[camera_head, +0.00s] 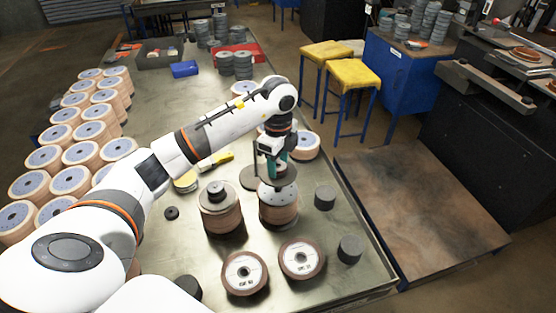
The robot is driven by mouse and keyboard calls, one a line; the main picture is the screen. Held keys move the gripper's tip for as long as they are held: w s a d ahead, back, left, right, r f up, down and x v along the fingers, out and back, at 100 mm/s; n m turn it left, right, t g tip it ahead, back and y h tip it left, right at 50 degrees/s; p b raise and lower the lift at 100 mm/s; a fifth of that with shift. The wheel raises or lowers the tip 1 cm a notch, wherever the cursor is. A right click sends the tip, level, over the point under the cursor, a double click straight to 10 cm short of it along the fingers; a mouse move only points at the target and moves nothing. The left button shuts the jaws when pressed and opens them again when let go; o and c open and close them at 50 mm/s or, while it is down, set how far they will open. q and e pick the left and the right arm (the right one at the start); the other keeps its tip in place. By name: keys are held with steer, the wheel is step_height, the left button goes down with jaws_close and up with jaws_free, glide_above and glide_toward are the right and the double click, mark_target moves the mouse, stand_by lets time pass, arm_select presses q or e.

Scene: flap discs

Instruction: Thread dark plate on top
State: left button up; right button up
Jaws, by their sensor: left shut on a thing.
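My left gripper (274,165) reaches down over the middle of the table and is shut on a dark round plate (287,178). The plate is roughly level, just above a stack of brown flap discs (279,213) with a pale top. The gripper and plate hide part of that top, and I cannot tell whether they touch. Another dark disc (249,178) lies behind, partly hidden. My right gripper is not in view.
Two flap discs (244,273) (302,259) lie at the front. Dark cylinders stand right of the stack (325,197) and near the right edge (350,249). A small dark ring (171,213) lies left. Many disc stacks (82,153) fill the left side.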

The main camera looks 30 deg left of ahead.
mark_target(278, 170)
arm_select(q)
steer(key=shift+f, duration=0.3)
stand_by(0.4)
steer(key=shift+f+b, duration=1)
steer(key=shift+f, duration=0.3)
steer(key=shift+f+b, duration=0.9)
steer(key=shift+f, duration=0.45)
steer(key=o, duration=1.4)
steer(key=shift+c, duration=0.2)
step_height(278, 170, up, 6)
steer(key=shift+r+b, duration=0.15)
steer(key=shift+b, duration=0.95)
steer(key=shift+r, duration=2.9)
